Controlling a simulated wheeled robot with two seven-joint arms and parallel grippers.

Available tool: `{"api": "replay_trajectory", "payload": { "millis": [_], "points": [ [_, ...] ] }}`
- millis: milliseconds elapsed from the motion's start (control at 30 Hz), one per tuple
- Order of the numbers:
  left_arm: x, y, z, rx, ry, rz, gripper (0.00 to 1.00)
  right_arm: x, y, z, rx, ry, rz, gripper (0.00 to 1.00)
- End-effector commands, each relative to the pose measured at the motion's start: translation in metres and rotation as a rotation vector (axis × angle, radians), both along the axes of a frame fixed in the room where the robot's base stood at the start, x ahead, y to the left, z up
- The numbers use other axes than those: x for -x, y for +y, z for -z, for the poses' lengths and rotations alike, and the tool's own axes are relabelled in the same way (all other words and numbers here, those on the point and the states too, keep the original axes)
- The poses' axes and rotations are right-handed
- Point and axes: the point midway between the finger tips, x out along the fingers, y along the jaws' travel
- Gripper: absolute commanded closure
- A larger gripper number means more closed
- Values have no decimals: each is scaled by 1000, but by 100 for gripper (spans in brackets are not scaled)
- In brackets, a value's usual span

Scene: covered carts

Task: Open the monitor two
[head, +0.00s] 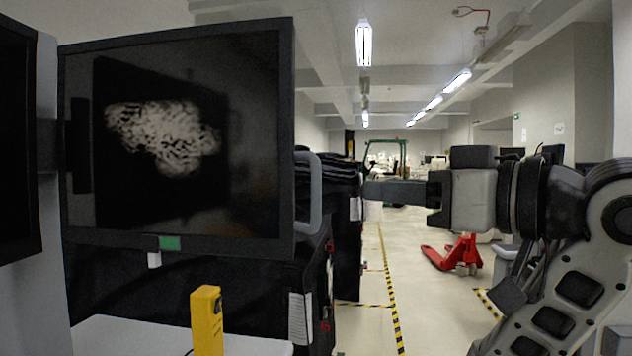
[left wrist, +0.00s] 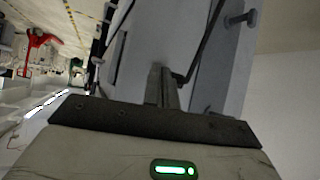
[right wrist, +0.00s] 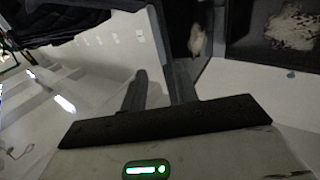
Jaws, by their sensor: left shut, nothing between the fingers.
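A large black monitor (head: 250,150) fills the left half of the head view, its screen showing a pale mottled patch. No number is legible on it. A grey upright handle (head: 315,195) stands on its right edge. My right gripper (head: 368,190) points left just right of the handle, apart from it in the picture. In the right wrist view its fingers (right wrist: 158,78) are apart, with no object clearly between them. My left gripper (left wrist: 162,85) shows only in the left wrist view, its fingers together and empty, near a pale grey panel (left wrist: 235,60).
Another dark screen (head: 15,140) is at the far left edge. A yellow device (head: 207,320) stands on a white surface (head: 130,335) below the monitor. Black-covered carts (head: 347,235) stand behind. A red pallet jack (head: 455,254) is on the open floor to the right.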

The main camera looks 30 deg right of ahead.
Motion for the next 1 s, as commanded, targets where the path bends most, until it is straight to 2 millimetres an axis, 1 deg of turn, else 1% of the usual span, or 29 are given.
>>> {"api": "replay_trajectory", "payload": {
  "millis": [33, 300, 400, 500, 600, 700, 967, 1000],
  "points": [
    [0, 0, -2, -1, 0, 0, 100, -12, 5, 0, -3, 7, -7, 70],
    [3, 2, -3, -8, 12, -2, 100, -67, 24, 0, 0, 6, -2, 70],
    [4, 3, -4, -10, 15, -2, 100, -85, 30, 0, 0, 5, -1, 70],
    [3, 4, -6, -9, 14, -5, 100, -98, 34, 0, 0, 4, -1, 70],
    [3, 3, -7, -8, 15, -7, 100, -107, 37, 0, -1, 3, 1, 70],
    [3, 3, -7, -7, 15, -10, 100, -112, 39, 0, 2, 2, 1, 70],
    [4, 4, -5, -7, 18, -11, 100, -113, 39, 0, 2, 0, 2, 70],
    [4, 4, -5, -7, 18, -11, 100, -113, 39, 0, 2, 0, 2, 73]
  ]
}}
